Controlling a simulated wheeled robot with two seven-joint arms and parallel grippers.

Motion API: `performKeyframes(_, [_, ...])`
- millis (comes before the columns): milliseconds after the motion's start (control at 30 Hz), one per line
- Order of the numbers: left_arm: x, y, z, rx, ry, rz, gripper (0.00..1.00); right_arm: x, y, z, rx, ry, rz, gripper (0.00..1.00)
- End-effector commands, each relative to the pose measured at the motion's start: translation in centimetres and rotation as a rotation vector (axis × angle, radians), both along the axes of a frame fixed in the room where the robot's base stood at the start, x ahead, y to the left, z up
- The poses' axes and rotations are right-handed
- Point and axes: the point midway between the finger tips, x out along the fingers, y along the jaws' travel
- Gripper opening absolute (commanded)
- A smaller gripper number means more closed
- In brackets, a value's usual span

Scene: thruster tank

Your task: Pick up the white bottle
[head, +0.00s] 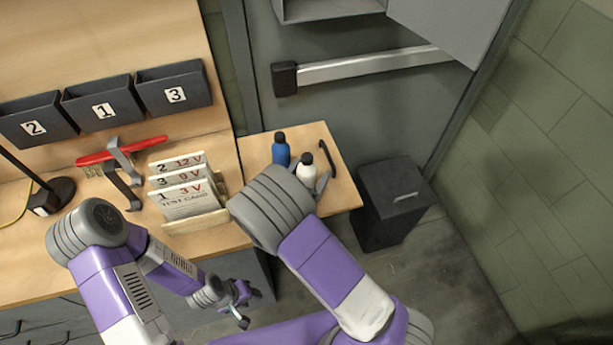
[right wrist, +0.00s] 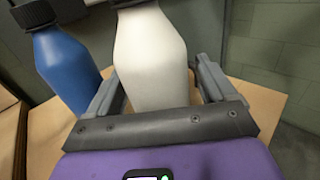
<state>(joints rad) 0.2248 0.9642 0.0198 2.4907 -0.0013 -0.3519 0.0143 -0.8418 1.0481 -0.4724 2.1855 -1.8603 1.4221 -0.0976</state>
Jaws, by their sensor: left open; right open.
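The white bottle (head: 306,172) with a black cap stands upright on the small wooden side shelf. In the right wrist view the white bottle (right wrist: 150,55) fills the middle, its cap cut off by the top edge. My right gripper (right wrist: 156,78) is open, with one finger on each side of the white bottle; whether either finger touches it I cannot tell. In the head view my right forearm hides most of that gripper. My left gripper (head: 248,308) is open and empty, low in front of the bench.
A blue bottle (head: 281,151) stands close left of the white one; it also shows in the right wrist view (right wrist: 66,68). A black curved handle (head: 326,153) lies to the right. Labelled test cards (head: 188,200) stand on the bench. A dark bin (head: 395,205) is right of the shelf.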

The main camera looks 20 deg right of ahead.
Motion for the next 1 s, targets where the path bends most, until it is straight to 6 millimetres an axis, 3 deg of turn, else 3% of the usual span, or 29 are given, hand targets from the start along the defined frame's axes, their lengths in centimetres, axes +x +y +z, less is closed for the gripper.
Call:
performKeyframes(67, [0.0, 0.0, 0.0, 0.000, 0.000, 0.000, 0.43, 0.0, 0.0, 0.0, 0.001, -0.001, 0.000, 0.84])
performKeyframes(500, [0.0, 0.0, 0.0, 0.000, 0.000, 0.000, 0.43, 0.0, 0.0, 0.0, 0.000, -0.001, 0.000, 0.21])
performKeyframes(767, [0.0, 0.0, 0.2, 0.000, 0.000, 0.000, 0.43, 0.0, 0.1, 0.5, 0.001, -0.002, 0.000, 0.21])
performKeyframes(1000, [0.0, 0.0, 1.9, 0.000, 0.000, 0.000, 0.43, 0.0, 0.1, 5.0, 0.005, -0.005, 0.000, 0.21])
